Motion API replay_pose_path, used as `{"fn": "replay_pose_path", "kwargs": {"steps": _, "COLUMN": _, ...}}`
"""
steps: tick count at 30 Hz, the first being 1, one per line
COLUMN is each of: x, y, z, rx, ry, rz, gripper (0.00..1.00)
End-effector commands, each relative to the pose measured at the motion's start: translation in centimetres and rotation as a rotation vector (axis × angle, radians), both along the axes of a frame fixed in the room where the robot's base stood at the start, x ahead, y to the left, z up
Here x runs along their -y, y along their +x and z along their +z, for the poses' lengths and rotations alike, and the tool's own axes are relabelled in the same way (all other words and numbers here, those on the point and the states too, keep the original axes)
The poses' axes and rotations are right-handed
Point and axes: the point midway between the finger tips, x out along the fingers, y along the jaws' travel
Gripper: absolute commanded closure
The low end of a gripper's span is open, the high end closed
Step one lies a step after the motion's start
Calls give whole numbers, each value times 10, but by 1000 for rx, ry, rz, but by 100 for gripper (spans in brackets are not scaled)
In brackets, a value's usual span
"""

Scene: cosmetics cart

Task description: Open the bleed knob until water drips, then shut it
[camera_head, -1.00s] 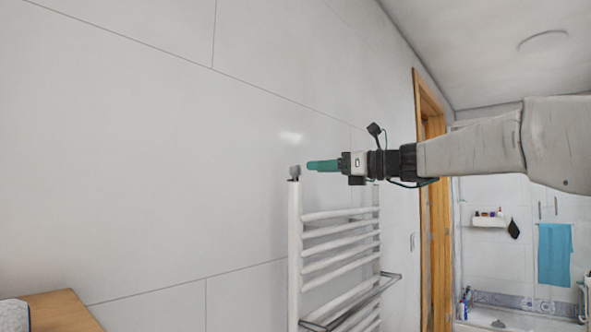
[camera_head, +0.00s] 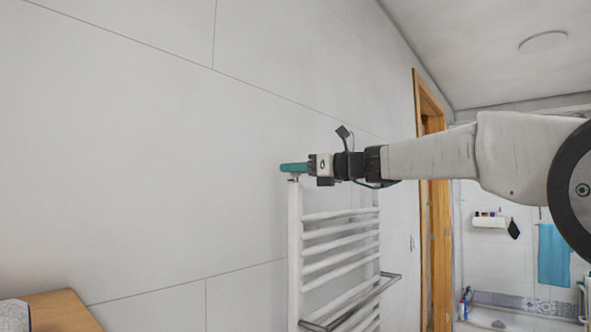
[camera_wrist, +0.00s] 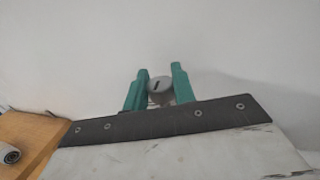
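The bleed knob (camera_wrist: 160,88) is a small grey round piece with a dark slot, at the top of the white towel radiator's near post (camera_head: 294,240). My gripper's teal fingers (camera_wrist: 160,70) stand on either side of the knob in the wrist view, open around it. Whether either finger touches it I cannot tell. In the head view my gripper (camera_head: 284,168) lies level over the post top and hides most of the knob. No water shows.
Radiator rungs (camera_head: 340,250) and a metal towel bar (camera_head: 340,311) are below my arm. The tiled wall is close behind the radiator. A wooden top (camera_head: 60,310) is at the lower left, with a wooden door frame (camera_head: 430,200) to the right.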

Motion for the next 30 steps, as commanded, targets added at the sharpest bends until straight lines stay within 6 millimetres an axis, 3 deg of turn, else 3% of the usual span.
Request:
{"fn": "replay_pose_path", "kwargs": {"steps": 13, "x": 1, "y": 2, "z": 0, "rx": 0, "ry": 0, "rz": 80, "gripper": 96}}
{"fn": "replay_pose_path", "kwargs": {"steps": 30, "x": 1, "y": 1, "z": -1, "rx": 2, "ry": -1, "rz": 500, "gripper": 96}}
